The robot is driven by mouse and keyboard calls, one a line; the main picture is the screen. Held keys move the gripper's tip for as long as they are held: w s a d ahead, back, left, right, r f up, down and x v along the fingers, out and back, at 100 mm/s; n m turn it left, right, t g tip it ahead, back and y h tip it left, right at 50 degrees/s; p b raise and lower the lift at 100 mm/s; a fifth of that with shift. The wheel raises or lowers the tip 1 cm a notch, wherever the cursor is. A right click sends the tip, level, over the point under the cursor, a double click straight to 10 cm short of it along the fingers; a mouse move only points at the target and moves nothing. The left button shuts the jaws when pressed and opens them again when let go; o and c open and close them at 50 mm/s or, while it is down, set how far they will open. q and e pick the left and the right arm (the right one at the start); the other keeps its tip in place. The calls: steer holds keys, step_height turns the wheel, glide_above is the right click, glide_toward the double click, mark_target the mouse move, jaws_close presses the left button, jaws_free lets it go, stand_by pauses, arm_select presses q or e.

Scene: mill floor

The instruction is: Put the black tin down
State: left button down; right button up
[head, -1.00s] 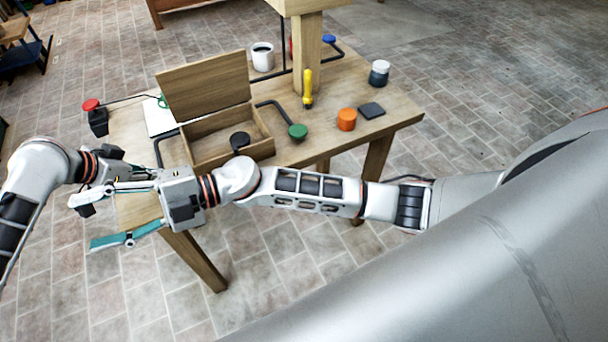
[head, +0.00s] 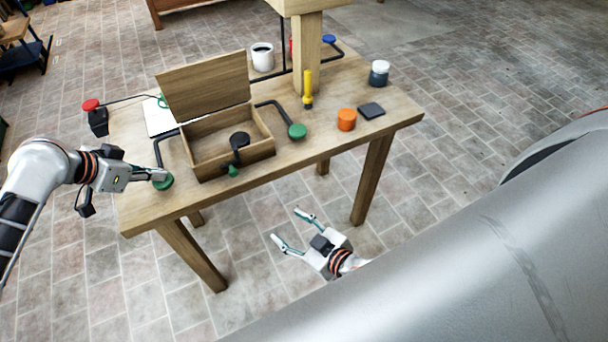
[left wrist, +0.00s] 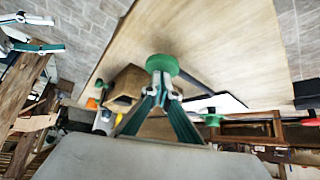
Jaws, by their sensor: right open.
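A round black tin (head: 240,139) sits in the open wooden box (head: 208,157) on the table, apart from both grippers. My left gripper (head: 160,177) is at the table's left end, at a green knob (head: 163,184) on a black bent rod. In the left wrist view its two teal fingers (left wrist: 158,88) close together at the green knob (left wrist: 162,65); the knob partly hides the tips. My right gripper (head: 289,228) is open and empty, out in front of the table's front edge and low. It also shows in the left wrist view (left wrist: 35,32).
A green knob (head: 297,131), orange tin (head: 346,120), black square (head: 371,110) and yellow-handled tool (head: 308,88) lie right of the box. A white mug (head: 262,57) and dark jar (head: 379,75) stand behind. A wooden post (head: 307,40) rises at the back. The front right tabletop is clear.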

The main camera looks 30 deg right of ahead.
steer(key=s+d+f+m+g+h, duration=0.1)
steer(key=s+d+f, duration=0.3)
steer(key=s+d, duration=0.1)
steer(key=shift+s+f+g, duration=0.4)
steer(key=shift+s, duration=0.2)
steer(key=s+r, duration=0.8)
steer(key=r, duration=0.2)
steer(key=shift+a+r, duration=0.1)
arm_select(q)
step_height(320, 180, up, 3)
steer(key=shift+f+p, duration=0.1)
steer(key=shift+p, duration=1.1)
steer(key=shift+r, duration=0.3)
steer(key=shift+r+b, duration=0.3)
steer(key=shift+r, duration=1.45)
arm_select(e)
steer(key=shift+r, duration=0.75)
